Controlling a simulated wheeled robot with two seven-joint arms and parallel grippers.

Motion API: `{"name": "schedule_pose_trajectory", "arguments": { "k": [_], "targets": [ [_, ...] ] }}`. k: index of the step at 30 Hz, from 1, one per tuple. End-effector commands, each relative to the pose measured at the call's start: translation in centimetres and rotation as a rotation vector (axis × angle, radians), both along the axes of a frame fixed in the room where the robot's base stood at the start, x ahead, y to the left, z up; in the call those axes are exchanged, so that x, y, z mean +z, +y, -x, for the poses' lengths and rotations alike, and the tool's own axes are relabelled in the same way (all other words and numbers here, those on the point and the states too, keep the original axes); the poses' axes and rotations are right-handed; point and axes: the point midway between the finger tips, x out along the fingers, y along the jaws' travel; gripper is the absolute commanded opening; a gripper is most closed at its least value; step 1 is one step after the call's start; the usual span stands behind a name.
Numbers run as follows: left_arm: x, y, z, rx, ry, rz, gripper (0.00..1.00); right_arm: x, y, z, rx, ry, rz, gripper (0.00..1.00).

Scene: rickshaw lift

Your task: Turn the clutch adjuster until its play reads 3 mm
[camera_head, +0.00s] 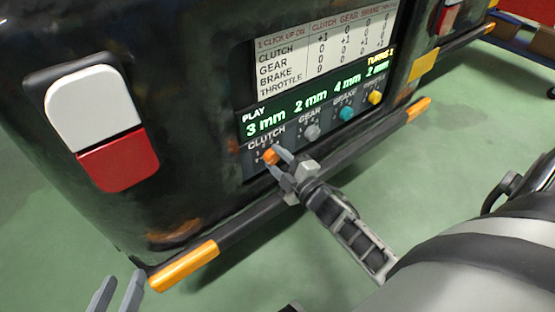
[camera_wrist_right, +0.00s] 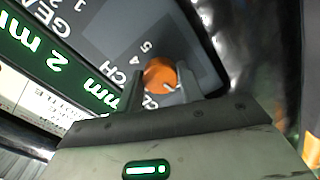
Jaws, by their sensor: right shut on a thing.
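The clutch adjuster (camera_head: 270,156) is a small orange knob at the left end of the row of knobs, under the label CLUTCH. It also shows in the right wrist view (camera_wrist_right: 158,74), with a pale pointer mark on its face. The green play display (camera_head: 266,123) reads 3 mm above the clutch. My right gripper (camera_head: 276,155) is shut on the orange knob, one finger on each side, also in the right wrist view (camera_wrist_right: 160,85). My left gripper (camera_head: 116,293) is at the bottom left edge, its two fingers apart and empty, away from the panel.
Gear (camera_head: 311,132), brake (camera_head: 346,112) and throttle (camera_head: 375,97) knobs sit right of the clutch, with readings 2 mm, 4 mm and 2 mm. A chart (camera_head: 325,45) stands above. A black bumper bar with orange ends (camera_head: 185,266) runs below the panel.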

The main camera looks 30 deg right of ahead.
Motion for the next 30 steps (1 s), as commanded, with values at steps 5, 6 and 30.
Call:
{"name": "schedule_pose_trajectory", "arguments": {
  "k": [5, 6, 30],
  "targets": [
    [0.02, 0.01, -0.04, -0.001, -0.001, -0.002, 0.36, -0.06, 0.07, 0.04, 0.001, -0.002, 0.034, 0.15],
    [0.03, 0.01, -0.05, 0.0, -0.002, -0.001, 0.36, -0.06, 0.07, 0.04, 0.001, -0.002, 0.037, 0.15],
    [0.19, -0.01, -0.17, -0.001, -0.005, -0.001, 0.36, -0.01, -0.01, 0.15, 0.0, -0.002, 0.042, 0.59]
  ]
}}
